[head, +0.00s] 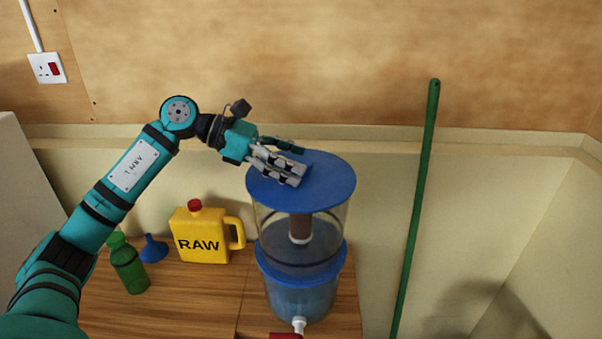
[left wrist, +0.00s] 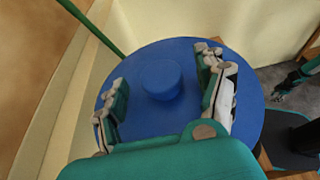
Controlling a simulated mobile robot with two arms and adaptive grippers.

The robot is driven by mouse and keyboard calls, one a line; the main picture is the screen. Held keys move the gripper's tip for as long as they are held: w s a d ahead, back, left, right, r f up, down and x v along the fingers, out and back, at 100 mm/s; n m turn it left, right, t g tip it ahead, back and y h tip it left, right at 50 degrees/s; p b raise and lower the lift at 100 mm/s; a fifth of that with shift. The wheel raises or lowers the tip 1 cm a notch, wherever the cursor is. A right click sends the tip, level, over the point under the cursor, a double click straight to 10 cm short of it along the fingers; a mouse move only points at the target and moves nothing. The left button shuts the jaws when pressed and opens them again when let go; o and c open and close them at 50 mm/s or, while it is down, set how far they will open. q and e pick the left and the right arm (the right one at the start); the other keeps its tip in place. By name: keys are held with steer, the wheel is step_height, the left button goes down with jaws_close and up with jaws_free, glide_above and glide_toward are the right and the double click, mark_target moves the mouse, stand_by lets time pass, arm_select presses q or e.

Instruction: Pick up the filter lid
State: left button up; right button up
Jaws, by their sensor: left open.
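The blue filter lid (head: 330,178) sits on top of the clear water filter (head: 345,222), which stands on the wooden counter. In the left wrist view the lid (left wrist: 165,125) is a round disc with a raised round knob (left wrist: 161,79) in its middle. My left gripper (head: 300,170) is over the lid. It is open, with one finger on each side of the knob in the left wrist view (left wrist: 160,92), and gaps show between the fingers and the knob. The knob is hidden by the gripper in the head view. My right gripper is not seen in the head view.
A yellow RAW jug (head: 202,243), a blue funnel (head: 154,249) and a green bottle (head: 128,267) stand on the counter (head: 200,300) left of the filter. A green pole (head: 418,205) leans against the wall at right. A white tap (head: 299,325) sticks out at the filter's front.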

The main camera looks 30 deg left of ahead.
arm_select(q)
steer(key=shift+a, duration=0.1)
steer(key=c, duration=1.3)
steer(key=shift+c, duration=0.2)
steer(key=shift+r, duration=0.1)
